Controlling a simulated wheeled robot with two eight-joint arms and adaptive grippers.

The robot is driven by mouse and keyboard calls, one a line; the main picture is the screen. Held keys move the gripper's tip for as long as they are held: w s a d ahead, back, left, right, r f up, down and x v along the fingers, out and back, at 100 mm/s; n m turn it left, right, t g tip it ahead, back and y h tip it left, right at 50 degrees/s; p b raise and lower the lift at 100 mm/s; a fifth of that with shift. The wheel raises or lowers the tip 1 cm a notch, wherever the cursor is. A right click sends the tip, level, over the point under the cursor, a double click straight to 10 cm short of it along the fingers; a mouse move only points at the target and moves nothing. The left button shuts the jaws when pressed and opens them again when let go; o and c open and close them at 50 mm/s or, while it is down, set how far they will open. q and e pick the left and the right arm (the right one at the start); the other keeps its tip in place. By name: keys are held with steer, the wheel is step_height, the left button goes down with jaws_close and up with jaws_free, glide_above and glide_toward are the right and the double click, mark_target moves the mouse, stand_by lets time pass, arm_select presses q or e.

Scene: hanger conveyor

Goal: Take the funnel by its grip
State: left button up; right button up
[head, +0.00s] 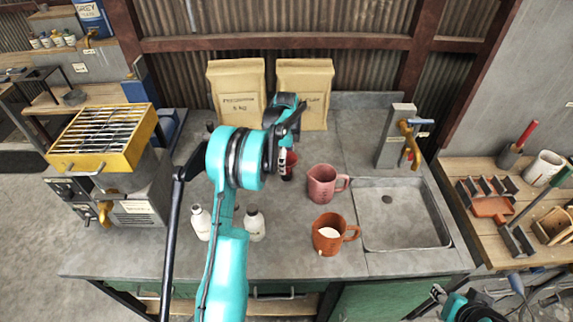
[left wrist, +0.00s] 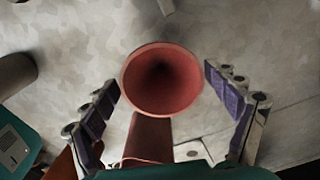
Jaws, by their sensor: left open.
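The funnel (left wrist: 162,82) shows in the left wrist view as a round, dull-red open mouth with a dark centre. In the head view a small dark-red part of it (head: 289,172) shows below my left gripper (head: 284,150), which hides the rest. My left gripper (left wrist: 162,95) is open, with one finger on each side of the funnel's mouth and gaps visible on both sides. A reddish-brown piece (left wrist: 150,135) lies below the mouth in that view; I cannot tell whether it is the grip. My right gripper (head: 437,295) is at the lower right, its jaws unclear.
A pink jug (head: 322,184) and an orange jug (head: 327,238) stand right of my left gripper, beside the sink (head: 400,225). White bottles (head: 254,224) stand near the front. Two paper sacks (head: 237,92) stand behind. Bench between the jugs and bottles is clear.

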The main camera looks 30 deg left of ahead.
arm_select(q)
step_height(320, 180, down, 4)
steer(key=shift+w+f+b, duration=0.15)
steer(key=shift+f+b, duration=0.05)
steer(key=shift+b, duration=0.4)
steer(key=shift+r, duration=0.1)
steer(key=c, duration=1)
steer(key=shift+c, duration=0.3)
